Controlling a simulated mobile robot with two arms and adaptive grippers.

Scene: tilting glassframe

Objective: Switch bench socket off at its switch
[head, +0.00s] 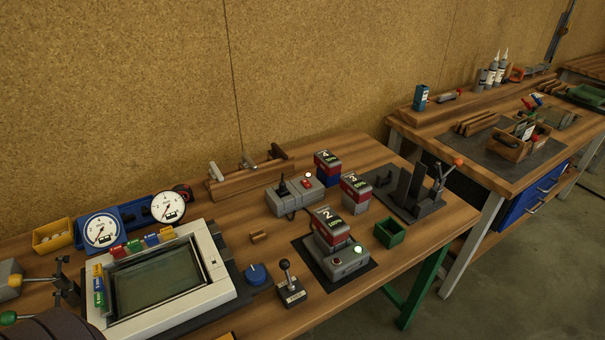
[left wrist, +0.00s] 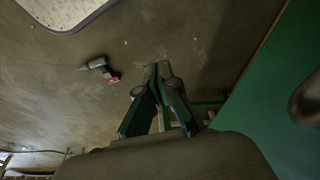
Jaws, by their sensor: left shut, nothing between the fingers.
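A grey box that looks like the bench socket (head: 295,196) sits on the wooden workbench (head: 225,297) in the head view. A black plug-like part (head: 283,188) stands upright on its left half. A small red light or switch (head: 307,176) shows on its right half; its position is too small to read. A dark cable runs from its front. My left gripper (left wrist: 158,70) shows in the left wrist view, shut and empty over the floor beside a green panel. It is away from the socket. My right gripper is in neither view.
A grey unit with a green light (head: 351,257) and numbered red-and-grey blocks (head: 356,194) stand near the socket. A black joystick (head: 290,287) and a framed panel (head: 160,281) lie in front. A wooden rack (head: 246,180) is behind. A drill (left wrist: 99,67) lies on the floor.

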